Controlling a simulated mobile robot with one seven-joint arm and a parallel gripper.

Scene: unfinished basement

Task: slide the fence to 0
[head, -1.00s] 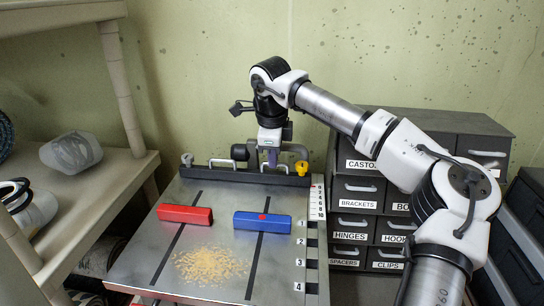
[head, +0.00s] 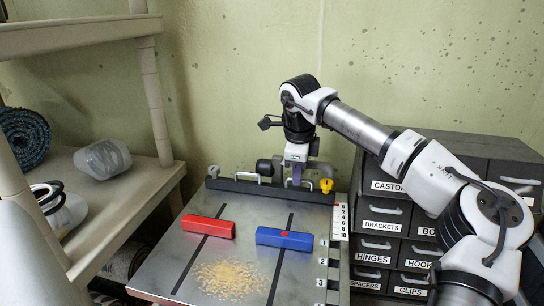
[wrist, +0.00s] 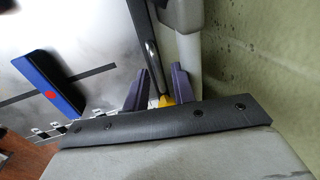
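The fence (head: 268,189) is a dark bar across the back of the grey metal table, with two pale handles, a grey knob (head: 213,171) at its left end and a yellow knob (head: 326,185) at its right. Its right end lies near the top, red-marked end of the white 0 to 10 scale (head: 340,218); I cannot read the exact mark. My gripper (head: 296,178) points down at the fence's right handle. In the wrist view its purple fingers (wrist: 159,88) stand apart, with the yellow knob (wrist: 166,101) showing beyond them. Whether they touch the handle is hidden.
A red block (head: 208,227) and a blue block (head: 285,239) lie on the table in front of the fence, with sawdust (head: 231,279) nearer. Labelled drawers (head: 383,228) stand close on the right, a shelf (head: 95,215) on the left, and the wall behind.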

